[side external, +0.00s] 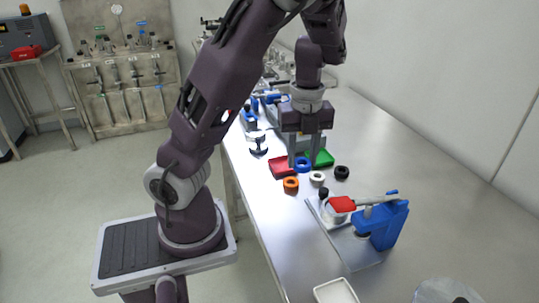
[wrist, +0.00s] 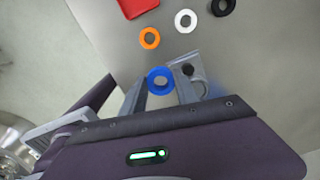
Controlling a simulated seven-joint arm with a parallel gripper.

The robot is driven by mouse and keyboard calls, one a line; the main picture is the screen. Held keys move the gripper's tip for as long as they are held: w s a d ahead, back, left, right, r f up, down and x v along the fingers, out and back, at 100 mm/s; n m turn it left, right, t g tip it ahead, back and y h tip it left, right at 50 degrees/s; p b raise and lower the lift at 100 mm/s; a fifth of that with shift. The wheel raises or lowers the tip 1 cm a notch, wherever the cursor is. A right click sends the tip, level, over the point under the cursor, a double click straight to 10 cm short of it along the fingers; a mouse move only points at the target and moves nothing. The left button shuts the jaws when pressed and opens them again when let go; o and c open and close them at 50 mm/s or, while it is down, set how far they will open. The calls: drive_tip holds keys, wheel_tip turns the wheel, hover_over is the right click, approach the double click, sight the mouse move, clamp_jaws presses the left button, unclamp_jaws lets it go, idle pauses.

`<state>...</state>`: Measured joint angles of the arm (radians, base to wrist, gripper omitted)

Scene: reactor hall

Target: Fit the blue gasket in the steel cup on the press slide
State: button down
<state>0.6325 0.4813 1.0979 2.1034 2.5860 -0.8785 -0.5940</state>
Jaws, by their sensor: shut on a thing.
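My gripper (side external: 302,162) is shut on the blue gasket (side external: 302,166), which hangs between the fingertips above the bench. In the wrist view the gasket (wrist: 152,75) is a blue ring with its hole facing the camera. The press (side external: 385,225) is blue, on a grey base plate at the right of the bench. Its slide has a black knob (side external: 323,191). The steel cup (side external: 331,216) is on the slide, partly hidden under the red lever grip (side external: 341,204). In the wrist view the knob (wrist: 187,69) is right of the gasket, and a finger partly covers the cup.
An orange ring (side external: 291,186), a white ring (side external: 317,178) and a black ring (side external: 342,172) lie loose near the slide. A red tray (side external: 281,170) and a green tray (side external: 322,158) are behind them. A white tray (side external: 336,291) is at the front.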

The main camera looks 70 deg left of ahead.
drive_tip(key=w+d, duration=0.1)
drive_tip(key=d, duration=0.2)
drive_tip(key=w+d+n, duration=0.1)
drive_tip(key=w+d, duration=0.1)
drive_tip(key=w+d+n, duration=0.1)
drive_tip(key=w+d, duration=0.1)
drive_tip(key=d, duration=0.1)
drive_tip(key=shift+d, duration=0.3)
drive_tip(key=shift+f, duration=2.7)
drive_tip(key=shift+f, duration=0.5)
drive_tip(key=shift+c, duration=1.9)
unclamp_jaws()
wheel_tip(320, 180, up, 7)
